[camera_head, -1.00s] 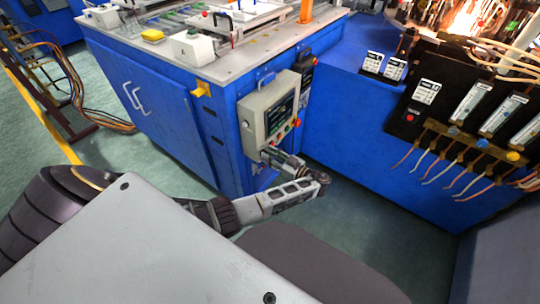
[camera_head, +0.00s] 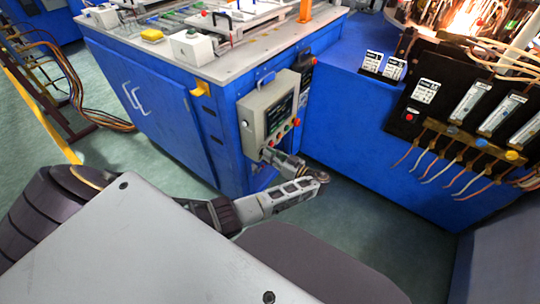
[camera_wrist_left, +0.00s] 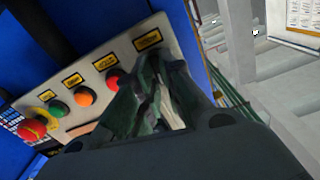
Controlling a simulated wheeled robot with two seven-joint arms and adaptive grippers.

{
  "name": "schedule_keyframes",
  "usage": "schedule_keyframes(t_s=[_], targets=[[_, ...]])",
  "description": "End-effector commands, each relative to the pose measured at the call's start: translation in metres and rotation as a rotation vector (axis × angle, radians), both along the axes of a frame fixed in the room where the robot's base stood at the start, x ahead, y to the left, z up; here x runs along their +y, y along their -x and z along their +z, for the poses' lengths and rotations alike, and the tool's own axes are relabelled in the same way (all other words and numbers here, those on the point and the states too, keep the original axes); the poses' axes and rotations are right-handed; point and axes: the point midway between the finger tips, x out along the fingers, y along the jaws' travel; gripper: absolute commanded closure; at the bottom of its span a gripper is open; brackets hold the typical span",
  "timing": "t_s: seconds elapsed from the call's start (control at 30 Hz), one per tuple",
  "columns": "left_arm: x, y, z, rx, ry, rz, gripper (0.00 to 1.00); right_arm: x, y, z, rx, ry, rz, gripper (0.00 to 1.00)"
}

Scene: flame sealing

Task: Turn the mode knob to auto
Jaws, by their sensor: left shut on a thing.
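The control panel (camera_head: 268,112) is a beige box with a dark screen on the blue machine's corner. In the left wrist view its lower strip (camera_wrist_left: 72,121) carries a row of coloured buttons with yellow-and-black labels. My left gripper (camera_head: 266,153) is at the panel's lower edge. In the left wrist view its dark fingers (camera_wrist_left: 155,88) are closed at the row's right end, below the last label (camera_wrist_left: 147,40). The fingers hide the mode knob there, so its pointer and setting cannot be read. My right gripper is out of view.
Beside the fingers are a red button (camera_wrist_left: 115,79), an orange button (camera_wrist_left: 84,96), a green button (camera_wrist_left: 57,108) and a red mushroom button (camera_wrist_left: 33,129). A blue cabinet (camera_head: 350,140) with gauges and copper pipes stands to the right. Green floor is open in front.

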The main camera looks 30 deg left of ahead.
Motion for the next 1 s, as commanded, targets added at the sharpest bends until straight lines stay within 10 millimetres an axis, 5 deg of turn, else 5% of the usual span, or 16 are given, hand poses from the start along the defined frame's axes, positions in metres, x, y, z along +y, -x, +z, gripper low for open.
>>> schedule_keyframes(t_s=[1.0], targets=[[-0.001,-0.006,-0.001,0.621,-0.049,-0.001,1.0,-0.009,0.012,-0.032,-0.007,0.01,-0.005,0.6]])
